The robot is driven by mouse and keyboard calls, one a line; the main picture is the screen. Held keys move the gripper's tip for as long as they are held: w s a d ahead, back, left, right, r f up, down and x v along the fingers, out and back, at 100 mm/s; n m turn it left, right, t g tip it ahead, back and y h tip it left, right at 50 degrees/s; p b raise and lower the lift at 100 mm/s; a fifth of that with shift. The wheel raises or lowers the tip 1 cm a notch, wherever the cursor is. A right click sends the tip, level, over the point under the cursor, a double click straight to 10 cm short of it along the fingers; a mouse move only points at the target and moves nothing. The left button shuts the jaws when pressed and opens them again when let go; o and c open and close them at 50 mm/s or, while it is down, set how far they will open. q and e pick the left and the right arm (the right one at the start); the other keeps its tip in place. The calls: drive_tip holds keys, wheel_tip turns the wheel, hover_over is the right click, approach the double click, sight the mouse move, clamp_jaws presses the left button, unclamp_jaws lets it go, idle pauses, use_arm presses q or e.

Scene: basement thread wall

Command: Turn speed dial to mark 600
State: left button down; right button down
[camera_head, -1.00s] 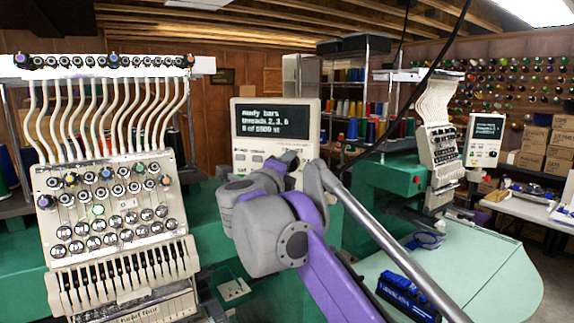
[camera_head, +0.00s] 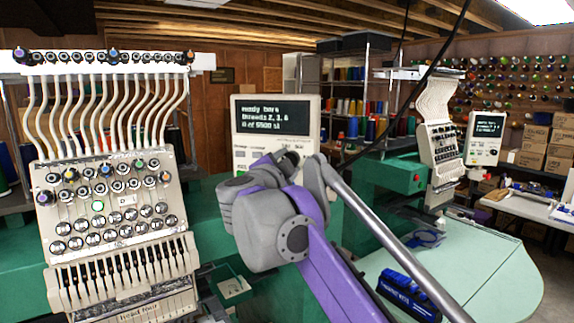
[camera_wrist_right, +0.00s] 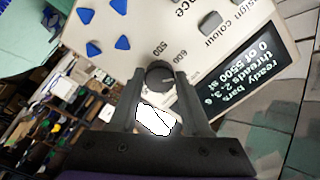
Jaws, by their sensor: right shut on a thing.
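The control panel (camera_head: 243,112) stands behind my right arm in the head view, with a lit text screen (camera_head: 280,119). In the right wrist view the panel (camera_wrist_right: 128,62) fills the upper part. The dark round speed dial (camera_wrist_right: 159,74) sits on it, with the printed marks 500 and 600 beside it. My right gripper (camera_wrist_right: 160,82) is shut on the dial, one finger on each side. Which mark the dial points to cannot be made out. In the head view my right arm hides the dial and the gripper's fingertips. My left gripper is not in view.
A multi-needle embroidery head (camera_head: 120,215) stands close on the left. A second machine (camera_head: 436,150) stands at the back right. A pale green table (camera_head: 480,270) holds a blue box (camera_head: 408,297). Blue arrow buttons (camera_wrist_right: 90,17) lie near the dial.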

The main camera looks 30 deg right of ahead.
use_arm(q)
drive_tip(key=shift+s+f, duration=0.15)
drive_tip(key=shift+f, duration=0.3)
use_arm(e)
drive_tip(key=n, duration=0.5)
idle(0.3)
drive_tip(key=shift+c, duration=1.8)
unclamp_jaws()
use_arm(q)
drive_tip(key=shift+b, duration=0.3)
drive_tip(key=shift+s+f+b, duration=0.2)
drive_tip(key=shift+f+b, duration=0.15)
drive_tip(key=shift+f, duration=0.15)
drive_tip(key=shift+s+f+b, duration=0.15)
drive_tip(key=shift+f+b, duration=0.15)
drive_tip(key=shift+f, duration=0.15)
use_arm(e)
drive_tip(key=v, duration=1)
drive_tip(key=shift+s+a, duration=0.25)
drive_tip(key=shift+a, duration=0.05)
